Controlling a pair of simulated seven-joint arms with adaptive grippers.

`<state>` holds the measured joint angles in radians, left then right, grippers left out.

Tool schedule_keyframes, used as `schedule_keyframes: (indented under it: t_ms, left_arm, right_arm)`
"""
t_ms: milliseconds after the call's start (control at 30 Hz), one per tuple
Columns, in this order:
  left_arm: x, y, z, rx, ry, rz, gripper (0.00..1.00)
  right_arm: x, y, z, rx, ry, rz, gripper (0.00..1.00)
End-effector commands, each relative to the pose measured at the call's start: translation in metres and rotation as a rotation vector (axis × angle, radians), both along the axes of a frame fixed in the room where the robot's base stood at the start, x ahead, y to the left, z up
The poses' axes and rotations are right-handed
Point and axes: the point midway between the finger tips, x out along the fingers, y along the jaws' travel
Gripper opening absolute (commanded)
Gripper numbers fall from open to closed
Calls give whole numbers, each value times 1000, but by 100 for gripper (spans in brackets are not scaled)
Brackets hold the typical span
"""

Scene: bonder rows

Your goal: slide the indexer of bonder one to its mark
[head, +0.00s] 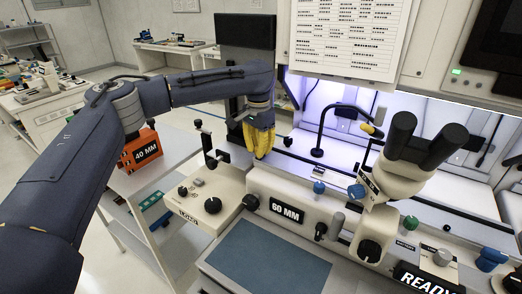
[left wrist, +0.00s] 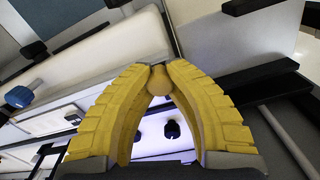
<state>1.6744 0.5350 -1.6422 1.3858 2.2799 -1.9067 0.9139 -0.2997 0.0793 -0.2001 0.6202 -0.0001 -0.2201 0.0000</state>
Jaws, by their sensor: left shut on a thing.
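My left gripper (head: 262,152), with yellow ribbed fingers, reaches down at the left end of the bonder (head: 335,212), behind its cream front rail. In the left wrist view the fingertips (left wrist: 159,72) are closed together on a round tan knob (left wrist: 158,90). The knob's base and the indexer's body under it are hidden by the fingers, and I cannot make out the mark. A black "60 MM" label (head: 287,209) is on the front rail. My right gripper is not in view.
A microscope (head: 408,160) stands over the bonder at the right, near a "READY" sign (head: 428,279). A cream control box with a black knob (head: 212,205) lies at the left. An orange "40 MM" block (head: 141,151) is farther left. A blue mat (head: 268,259) lies clear in front.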

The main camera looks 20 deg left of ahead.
Motion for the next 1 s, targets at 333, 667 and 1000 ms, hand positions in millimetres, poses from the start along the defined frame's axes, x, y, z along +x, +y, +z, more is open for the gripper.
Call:
schedule_keyframes:
  t_ms: [333, 667, 1000]
  left_arm:
    - [2, 4, 0, 7, -4, 4, 44]
    - [1, 3, 2, 5, -3, 3, 48]
    - [2, 3, 47, 5, -7, 4, 48]
  right_arm:
    - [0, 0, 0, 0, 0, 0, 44]
    - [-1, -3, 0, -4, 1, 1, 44]
    - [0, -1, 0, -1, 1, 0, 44]
